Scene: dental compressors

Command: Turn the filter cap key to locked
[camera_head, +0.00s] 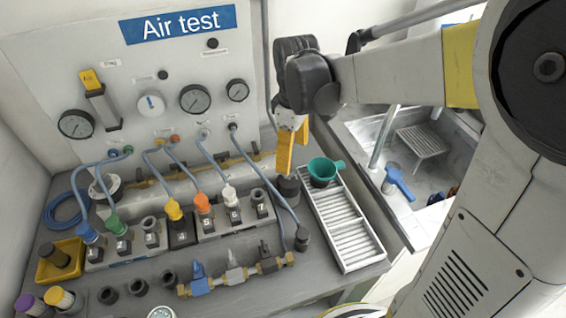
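My gripper (290,150), with yellow fingers, points down over the right part of the bench. I cannot see whether anything is between the fingers. A dark round cap-like part (288,187) stands just below the fingertips; I cannot tell whether they touch it. A teal cup-shaped piece with a side handle (322,171) sits right of it, at the far end of the white slatted rack (349,226). No part is clearly readable as the filter cap key, and no locked mark is legible.
A panel labelled "Air test" (180,22) with gauges stands behind. Blue hoses run to a row of numbered fittings (233,218). A brass manifold with blue and grey valves (235,276) lies in front. A sink (415,150) with a blue-handled tool (398,183) is at right.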

